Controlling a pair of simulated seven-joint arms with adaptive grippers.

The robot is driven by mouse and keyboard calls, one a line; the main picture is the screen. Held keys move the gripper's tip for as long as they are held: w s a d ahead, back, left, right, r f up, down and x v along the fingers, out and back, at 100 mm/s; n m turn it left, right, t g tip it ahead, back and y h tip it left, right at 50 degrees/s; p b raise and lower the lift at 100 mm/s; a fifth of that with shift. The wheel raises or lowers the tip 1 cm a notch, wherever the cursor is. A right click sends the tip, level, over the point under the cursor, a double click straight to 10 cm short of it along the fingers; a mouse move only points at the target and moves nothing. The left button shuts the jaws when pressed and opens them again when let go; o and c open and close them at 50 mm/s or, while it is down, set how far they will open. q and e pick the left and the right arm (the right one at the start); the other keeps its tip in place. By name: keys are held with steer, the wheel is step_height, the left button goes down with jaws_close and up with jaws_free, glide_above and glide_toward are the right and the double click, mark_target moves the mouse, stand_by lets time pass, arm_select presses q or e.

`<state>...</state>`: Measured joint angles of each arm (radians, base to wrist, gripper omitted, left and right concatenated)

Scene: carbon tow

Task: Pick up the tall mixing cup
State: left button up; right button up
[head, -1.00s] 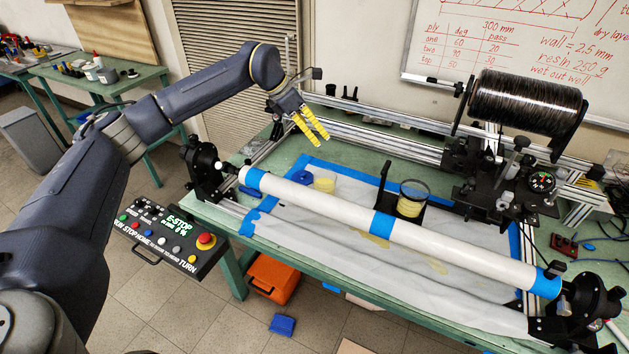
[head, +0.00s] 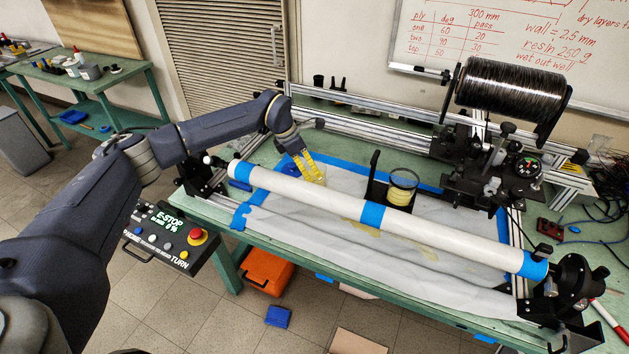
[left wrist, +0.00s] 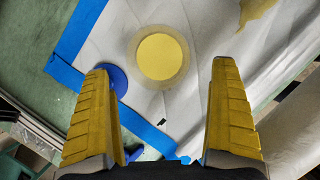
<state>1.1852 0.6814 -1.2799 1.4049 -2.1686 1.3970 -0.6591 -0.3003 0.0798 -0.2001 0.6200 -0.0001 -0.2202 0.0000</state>
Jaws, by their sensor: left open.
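A translucent round cup with yellow resin in it, which I take to be the tall mixing cup (left wrist: 163,57), stands on the white sheet in the left wrist view, seen from above. My left gripper (head: 313,168) is open, its yellow fingers pointing down at the cup's place behind the white tube. In the left wrist view the open fingers (left wrist: 161,72) are to either side below the cup, with nothing between them. In the head view the fingers largely hide the cup. My right gripper is not in view.
A white tube with blue tape (head: 462,242) spans the bench in front of the cup. A clear round vessel with yellow resin (head: 402,188) stands by a black bracket to the right. A blue round object (left wrist: 114,78) lies beside the left finger. A black fibre spool (head: 510,95) is at the back right.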

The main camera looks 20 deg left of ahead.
arm_select(q)
steer(key=shift+x, duration=3.35)
steer(key=shift+w+r, duration=0.1)
steer(key=c, duration=1.6)
steer(key=shift+o, duration=0.2)
steer(key=shift+r, duration=0.1)
